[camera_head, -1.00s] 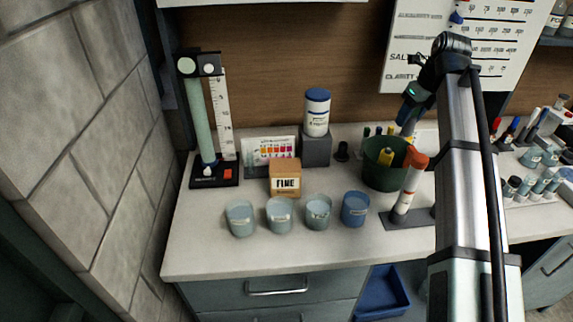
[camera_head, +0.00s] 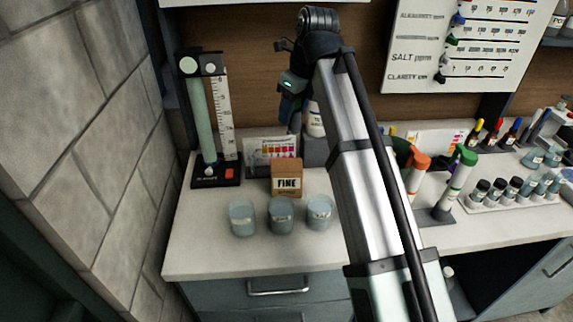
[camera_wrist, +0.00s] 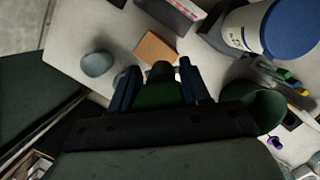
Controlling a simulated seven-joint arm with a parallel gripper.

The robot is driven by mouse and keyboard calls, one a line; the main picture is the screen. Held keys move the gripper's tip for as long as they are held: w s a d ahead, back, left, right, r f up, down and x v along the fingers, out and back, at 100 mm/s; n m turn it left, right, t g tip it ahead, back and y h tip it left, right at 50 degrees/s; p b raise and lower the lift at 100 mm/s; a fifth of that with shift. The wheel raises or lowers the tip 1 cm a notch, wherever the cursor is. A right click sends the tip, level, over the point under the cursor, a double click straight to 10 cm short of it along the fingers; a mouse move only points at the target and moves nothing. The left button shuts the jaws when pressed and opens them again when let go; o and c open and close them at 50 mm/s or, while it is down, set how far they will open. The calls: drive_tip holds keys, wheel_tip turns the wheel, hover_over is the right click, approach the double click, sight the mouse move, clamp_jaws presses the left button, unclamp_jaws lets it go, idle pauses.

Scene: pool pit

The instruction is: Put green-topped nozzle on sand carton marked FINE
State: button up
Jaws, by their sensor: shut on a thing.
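The sand carton (camera_head: 287,182) is a small brown box marked FINE, standing upright on the white counter behind a row of cups. It also shows in the wrist view (camera_wrist: 155,48), just beyond my fingertips. My gripper (camera_head: 291,112) hangs above the counter, over and slightly behind the carton, apart from it. In the wrist view my gripper (camera_wrist: 158,80) is shut on the nozzle (camera_wrist: 155,97), which shows green with a dark round end between the two fingers. In the head view the nozzle cannot be made out clearly against the gripper.
Several cups (camera_head: 281,218) stand in front of the carton. A blue-capped white canister (camera_wrist: 243,35) stands close to the right, partly hidden by my gripper in the head view. A colour chart (camera_head: 271,152) stands behind the carton; a tester stand (camera_head: 213,180) is at left.

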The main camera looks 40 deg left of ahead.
drive_tip(key=s+a, duration=0.1)
drive_tip(key=s, duration=0.1)
hover_over(285, 164)
drive_tip(key=shift+f, duration=4.9)
drive_tip(key=o, duration=1.2)
drive_tip(key=shift+f, duration=0.15)
drive_tip(key=v, duration=1.2)
